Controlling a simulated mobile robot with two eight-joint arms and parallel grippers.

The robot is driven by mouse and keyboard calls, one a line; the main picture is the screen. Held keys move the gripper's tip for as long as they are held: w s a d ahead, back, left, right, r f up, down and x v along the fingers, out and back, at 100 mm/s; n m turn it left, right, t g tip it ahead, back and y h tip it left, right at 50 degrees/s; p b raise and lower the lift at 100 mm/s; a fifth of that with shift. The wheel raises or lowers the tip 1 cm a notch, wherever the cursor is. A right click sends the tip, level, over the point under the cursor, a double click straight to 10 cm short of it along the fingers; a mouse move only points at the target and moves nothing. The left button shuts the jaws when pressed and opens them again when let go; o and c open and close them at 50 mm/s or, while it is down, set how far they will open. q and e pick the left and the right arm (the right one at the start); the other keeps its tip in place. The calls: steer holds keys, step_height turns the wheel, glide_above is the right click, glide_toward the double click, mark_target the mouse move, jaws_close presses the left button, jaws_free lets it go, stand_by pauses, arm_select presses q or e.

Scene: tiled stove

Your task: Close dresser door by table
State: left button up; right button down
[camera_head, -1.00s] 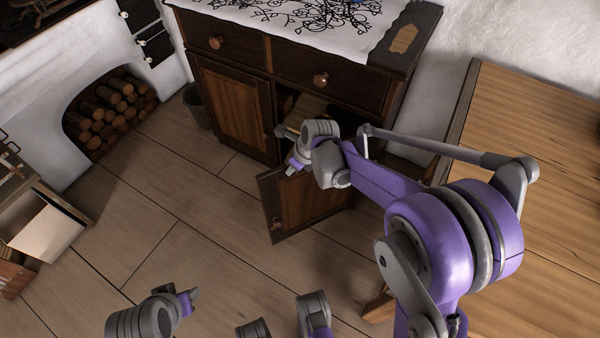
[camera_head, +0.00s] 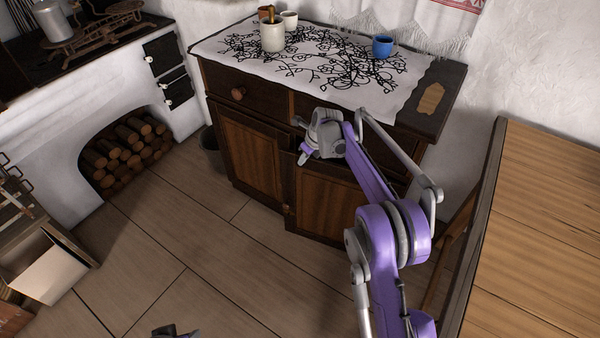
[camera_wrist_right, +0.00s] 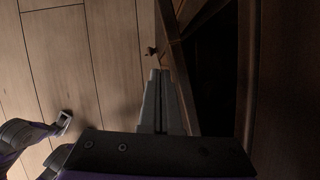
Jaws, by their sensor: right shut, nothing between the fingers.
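The dark wooden dresser (camera_head: 262,92) stands against the wall beside the table (camera_head: 540,230). Its right lower door (camera_head: 330,208) stands slightly open, and its free left edge juts out past the left door (camera_head: 250,155). In the right wrist view the door (camera_wrist_right: 172,40) shows with a dark gap behind it, and a small knob (camera_wrist_right: 151,51). My right gripper (camera_head: 304,157) is at the door's upper part, shut and empty; its fingers (camera_wrist_right: 160,78) appear close to the door, but contact is unclear. My left gripper (camera_head: 176,331) barely shows at the bottom edge; its jaws cannot be made out.
A patterned cloth (camera_head: 310,62) with a blue mug (camera_head: 383,46) and a pale jar (camera_head: 272,36) covers the dresser top. A dark bin (camera_head: 209,138) stands left of the dresser. The floor (camera_head: 200,250) in front is clear.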

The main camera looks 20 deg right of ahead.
steer(key=shift+w+d+m, duration=0.4)
steer(key=shift+w+d, duration=0.35)
steer(key=shift+w, duration=0.35)
